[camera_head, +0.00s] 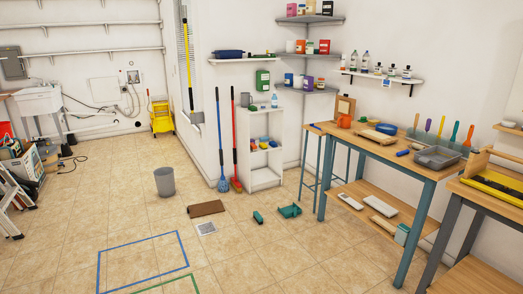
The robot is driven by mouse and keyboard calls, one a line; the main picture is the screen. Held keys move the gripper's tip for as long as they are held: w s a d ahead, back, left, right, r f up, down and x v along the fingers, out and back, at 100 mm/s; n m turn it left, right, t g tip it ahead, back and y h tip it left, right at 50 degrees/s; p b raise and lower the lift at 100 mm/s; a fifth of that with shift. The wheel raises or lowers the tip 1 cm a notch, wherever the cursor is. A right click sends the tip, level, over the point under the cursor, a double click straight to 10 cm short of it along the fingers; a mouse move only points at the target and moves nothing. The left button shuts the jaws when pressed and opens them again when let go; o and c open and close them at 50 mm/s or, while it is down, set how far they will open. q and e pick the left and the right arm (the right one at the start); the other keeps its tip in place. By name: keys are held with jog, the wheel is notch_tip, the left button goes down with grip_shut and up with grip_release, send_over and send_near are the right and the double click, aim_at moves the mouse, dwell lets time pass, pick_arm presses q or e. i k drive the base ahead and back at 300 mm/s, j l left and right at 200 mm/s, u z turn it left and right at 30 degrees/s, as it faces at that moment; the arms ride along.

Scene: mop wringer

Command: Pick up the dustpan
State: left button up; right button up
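A teal-green dustpan (289,210) lies on the tiled floor near the middle of the room, just left of the blue-legged workbench. A small green hand brush (258,217) lies on the floor to its left, apart from it. Neither of my grippers shows in this view, and nothing is seen touching the dustpan.
The workbench (425,172) with tools and a lower shelf stands to the right. A brown mat (206,208), a floor grate (206,228) and a grey bin (165,181) are to the left. A white shelf unit (265,178) stands behind. Floor in front is clear, with blue tape (143,240).

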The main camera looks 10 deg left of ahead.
aim_at(290, 208)
jog(key=i+j+u, duration=0.15)
jog(key=i, duration=0.2)
jog(key=i+j+u, duration=0.2)
jog(key=i, duration=0.2)
jog(key=i+u, duration=0.25)
jog(key=i, duration=2.05)
